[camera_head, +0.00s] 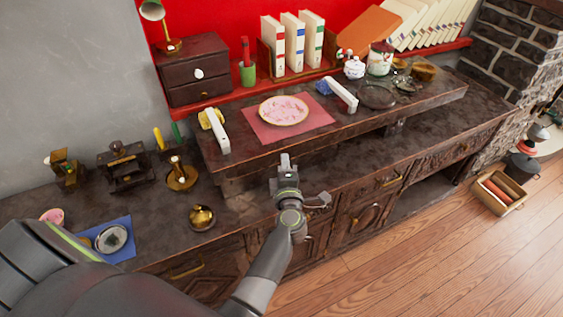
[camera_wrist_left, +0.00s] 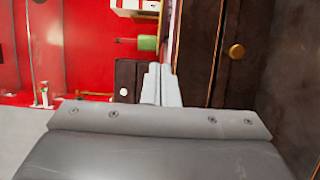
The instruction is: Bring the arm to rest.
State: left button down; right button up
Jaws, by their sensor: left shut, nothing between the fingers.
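My left gripper (camera_head: 285,160) is shut and empty in the head view. It is held in front of the dark wooden sideboard's raised shelf (camera_head: 350,128), near the middle of the picture. My left arm comes in from the lower left and reaches up to it. In the left wrist view the closed fingers (camera_wrist_left: 160,84) point towards a red wall, and the picture is turned on its side. My right gripper is in neither view.
A floral plate (camera_head: 284,110) lies on a pink mat (camera_head: 258,132) on the raised shelf. A gold pot (camera_head: 201,216) and a blue mat (camera_head: 124,251) are on the lower counter. A wooden crate (camera_head: 511,207) stands on the floor. Bare counter lies around the gold pot.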

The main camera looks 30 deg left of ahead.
pick_arm(q)
jog(key=s+d+m+h, duration=0.6)
jog(key=s+m+h, duration=0.6)
jog(key=m, duration=0.8)
jog(key=s+a+f+m+g+y, duration=0.25)
jog(key=s+a+g, duration=0.3)
jog(key=s, duration=0.55)
jog(key=s+a+f+m+g+y, duration=0.1)
jog(key=s+a+f+g+y, duration=0.15)
jog(key=s+a+g, duration=0.65)
notch_tip(320, 180, down, 26)
jog(key=s+d+t, duration=0.1)
jog(key=s+d, duration=0.1)
jog(key=s, duration=0.1)
jog(key=s+d+f+h, duration=0.1)
jog(key=s+f, duration=1.3)
jog(key=f, duration=0.1)
jog(key=shift+s+d+f+g, duration=0.15)
jog(key=shift+s+f+g, duration=0.15)
jog(key=shift+s+g, duration=0.15)
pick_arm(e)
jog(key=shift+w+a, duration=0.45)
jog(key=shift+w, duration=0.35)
